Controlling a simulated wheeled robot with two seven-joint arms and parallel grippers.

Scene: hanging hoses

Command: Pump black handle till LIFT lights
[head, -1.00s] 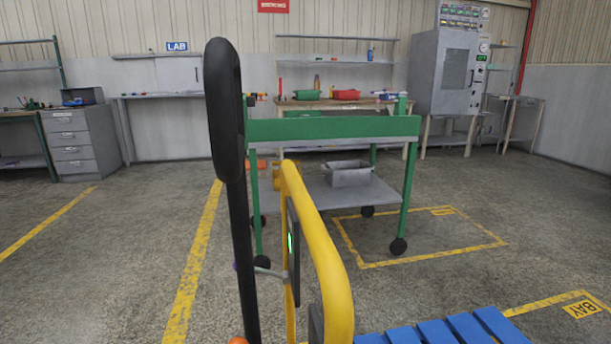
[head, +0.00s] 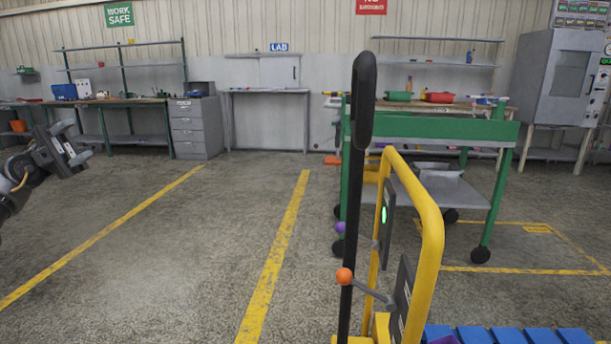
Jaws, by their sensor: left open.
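The black handle (head: 364,100) is a tall upright lever with a long loop at its top, right of centre in the head view. It stands just left of a yellow tubular frame (head: 432,240). A green light (head: 383,215) glows on a dark panel on that frame; any lettering there is too small to read. An orange ball knob (head: 344,276) and a purple ball knob (head: 340,227) show beside the lever. My left gripper (head: 78,150) is open and empty at the far left edge, well apart from the handle. My right gripper is not in view.
A green wheeled cart (head: 440,128) with a grey bin (head: 437,180) stands behind the yellow frame. Blue slats (head: 510,335) lie at the bottom right. Grey drawers (head: 195,128) and workbenches line the wall. The floor left of the handle is clear, with yellow lines.

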